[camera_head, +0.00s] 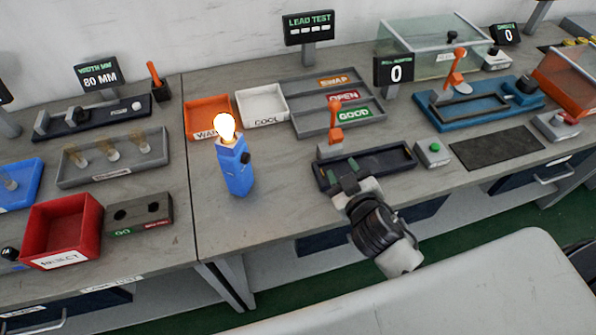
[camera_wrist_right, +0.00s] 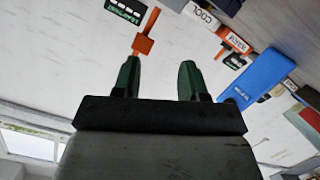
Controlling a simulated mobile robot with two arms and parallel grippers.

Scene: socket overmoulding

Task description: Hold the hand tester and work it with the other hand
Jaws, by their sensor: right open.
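The blue hand tester (camera_head: 238,172) stands on the grey bench near its front edge, with a glowing bulb (camera_head: 226,127) on top and a dark knob (camera_head: 245,157) on its side. It also shows in the right wrist view (camera_wrist_right: 257,74), to the right of my fingers. My right gripper (camera_head: 342,178) is at the front of the dark tray with the orange lever, to the right of the tester and apart from it. Its two green fingers (camera_wrist_right: 160,80) are spread with nothing between them. My left gripper is not in view.
The dark tray (camera_head: 380,161) and orange lever (camera_head: 336,135) are by my right gripper. Behind the tester are an orange tray (camera_head: 207,104) and a white tray (camera_head: 262,104). A red reject bin (camera_head: 62,226) is at left. Bench around the tester's base is clear.

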